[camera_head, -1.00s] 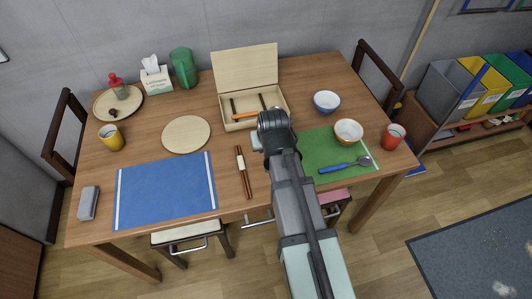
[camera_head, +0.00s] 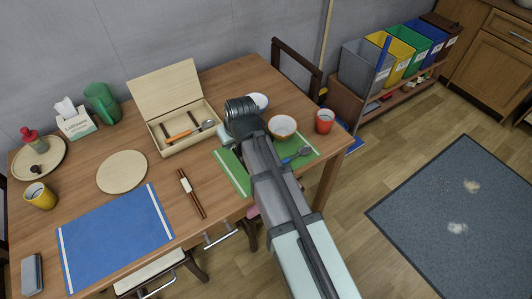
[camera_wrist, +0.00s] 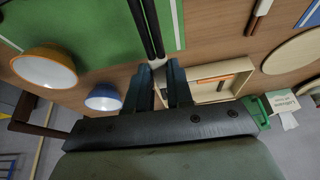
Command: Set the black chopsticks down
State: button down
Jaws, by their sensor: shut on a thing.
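The black chopsticks (camera_wrist: 148,25) are between the fingers of my gripper (camera_wrist: 158,72) in the wrist view, with a white band at the fingertips. They extend over the green placemat (camera_wrist: 90,15), parallel to its white stripe; I cannot tell how high they are.
A brown chopstick pair (camera_head: 191,193) lies left of the green mat. An open wooden box (camera_head: 187,140) with utensils stands behind. An orange-white bowl (camera_head: 282,127), blue-white bowl (camera_head: 259,102), blue-handled spoon (camera_head: 297,155) and red cup (camera_head: 324,121) are to the right.

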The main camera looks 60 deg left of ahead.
aim_at(238, 153)
jog(key=shift+f, duration=5)
jog(key=shift+f, duration=0.15)
jog(key=c, duration=1)
grip_release()
jog(key=v, duration=1.2)
